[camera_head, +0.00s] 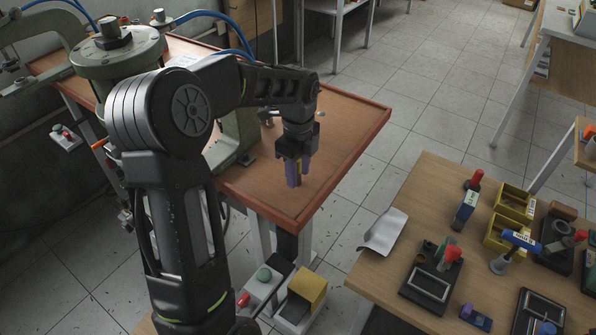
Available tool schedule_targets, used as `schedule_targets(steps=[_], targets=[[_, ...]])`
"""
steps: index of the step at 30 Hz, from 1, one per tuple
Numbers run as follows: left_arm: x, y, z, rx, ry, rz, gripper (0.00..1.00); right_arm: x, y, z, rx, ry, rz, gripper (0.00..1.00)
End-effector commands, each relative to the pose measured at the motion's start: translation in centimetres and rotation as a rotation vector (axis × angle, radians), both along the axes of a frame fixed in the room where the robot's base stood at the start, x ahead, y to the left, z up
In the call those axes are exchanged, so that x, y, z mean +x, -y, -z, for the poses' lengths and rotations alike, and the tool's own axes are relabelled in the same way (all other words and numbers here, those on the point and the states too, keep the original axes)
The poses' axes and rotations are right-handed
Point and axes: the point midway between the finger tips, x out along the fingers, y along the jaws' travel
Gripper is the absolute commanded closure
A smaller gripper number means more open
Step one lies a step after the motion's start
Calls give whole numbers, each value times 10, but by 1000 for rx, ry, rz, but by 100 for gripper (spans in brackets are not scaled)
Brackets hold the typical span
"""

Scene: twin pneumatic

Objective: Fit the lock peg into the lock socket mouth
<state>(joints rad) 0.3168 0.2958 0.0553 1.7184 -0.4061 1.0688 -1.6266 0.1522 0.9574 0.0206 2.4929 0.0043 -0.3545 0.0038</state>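My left gripper (298,168) points down over the near right part of the wooden press table (345,120). Purple parts with a narrow yellow strip between them show at its fingertips. I cannot tell whether these are finger pads or a held piece, nor whether the gripper touches the tabletop. I cannot pick out the lock peg or the lock socket mouth for certain. My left arm hides much of the green press (240,135) beside the gripper. My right gripper is not in view.
A second wooden table (420,185) at the right carries yellow bins (514,203), black fixtures (432,280) with red knobs, a blue-handled tool (521,240) and a white sheet (383,231). A yellow-topped box (307,288) stands below, between the tables. Open tiled floor lies behind.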

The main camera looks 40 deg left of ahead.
Motion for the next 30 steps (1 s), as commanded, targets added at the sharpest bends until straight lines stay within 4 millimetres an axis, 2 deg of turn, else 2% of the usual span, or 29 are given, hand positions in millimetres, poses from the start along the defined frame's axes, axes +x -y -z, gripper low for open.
schedule_targets(steps=[2, 13, 30], targets=[[0, 0, 0, 0, 0, 0, 69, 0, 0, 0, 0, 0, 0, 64], [0, 0, 0, 0, 0, 0, 99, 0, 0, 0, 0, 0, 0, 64], [0, 0, -1, 0, 1, 0, 100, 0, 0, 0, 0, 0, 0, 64]])
